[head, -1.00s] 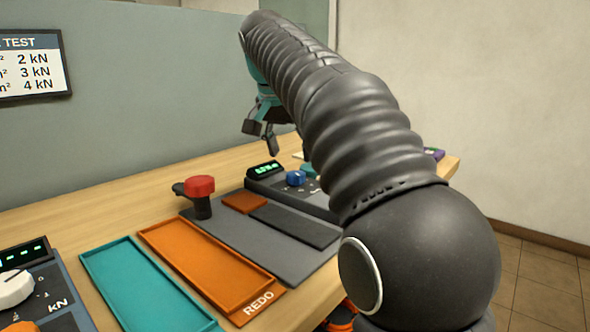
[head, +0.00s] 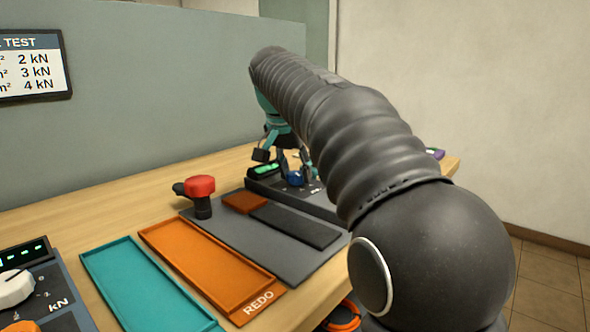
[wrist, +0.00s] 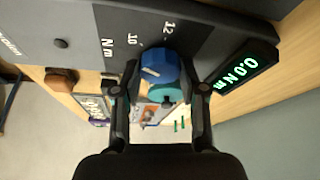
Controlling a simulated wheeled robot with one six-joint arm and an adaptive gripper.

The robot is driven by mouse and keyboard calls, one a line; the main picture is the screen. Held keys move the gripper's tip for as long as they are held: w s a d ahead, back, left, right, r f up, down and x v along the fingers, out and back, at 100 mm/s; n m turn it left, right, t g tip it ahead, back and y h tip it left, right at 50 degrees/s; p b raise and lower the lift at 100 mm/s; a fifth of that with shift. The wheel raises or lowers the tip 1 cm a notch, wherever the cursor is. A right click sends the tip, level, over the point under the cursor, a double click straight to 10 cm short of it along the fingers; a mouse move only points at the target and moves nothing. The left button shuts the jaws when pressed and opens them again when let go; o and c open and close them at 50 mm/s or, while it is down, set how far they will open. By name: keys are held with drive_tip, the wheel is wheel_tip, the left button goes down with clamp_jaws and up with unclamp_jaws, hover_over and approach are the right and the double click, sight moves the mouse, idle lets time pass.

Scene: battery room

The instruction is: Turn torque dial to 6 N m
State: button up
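The torque dial (head: 295,178) is a small blue knob on the dark torque unit at the back of the bench. In the wrist view the blue dial (wrist: 155,65) shows a white pointer line, with the marks 10, 12 and N m beside it. The unit's green display (wrist: 245,68) appears to read 0.0 N m. My gripper (head: 294,162) is at the dial, pointing down. In the wrist view my gripper (wrist: 162,82) is open, one finger on each side of the dial. I cannot tell whether the fingers touch it. Part of the dial's scale is hidden.
An orange REDO tray (head: 205,262) and a teal tray (head: 145,295) lie nearer. A kN unit (head: 45,290) is at the lower left. A grey partition (head: 150,100) backs the bench.

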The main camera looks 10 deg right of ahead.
drive_tip(key=shift+n, duration=0.3)
drive_tip(key=n+y, duration=0.1)
drive_tip(key=n, duration=0.2)
drive_tip(key=n+t+y, duration=0.1)
drive_tip(key=n, duration=0.1)
drive_tip(key=shift+d+n, duration=0.2)
drive_tip(key=shift+n, duration=0.2)
drive_tip(key=n+y, duration=0.2)
drive_tip(key=n, duration=0.3)
drive_tip(key=shift+d, duration=0.1)
drive_tip(key=n+y, duration=0.1)
drive_tip(key=n, duration=0.2)
drive_tip(key=n+g+y, duration=0.1)
drive_tip(key=n, duration=0.2)
drive_tip(key=shift+w+n+g, duration=0.1)
drive_tip(key=shift+n+g, duration=0.2)
drive_tip(key=shift+n, duration=0.1)
drive_tip(key=n+g, duration=0.1)
drive_tip(key=n, duration=0.1)
drive_tip(key=n+g+y, duration=0.1)
drive_tip(key=n, duration=0.2)
drive_tip(key=shift+d+n, duration=0.1)
drive_tip(key=shift+n, duration=0.2)
drive_tip(key=o, duration=1.1)
drive_tip(key=shift+o, duration=0.2)
drive_tip(key=shift+r, duration=0.1)
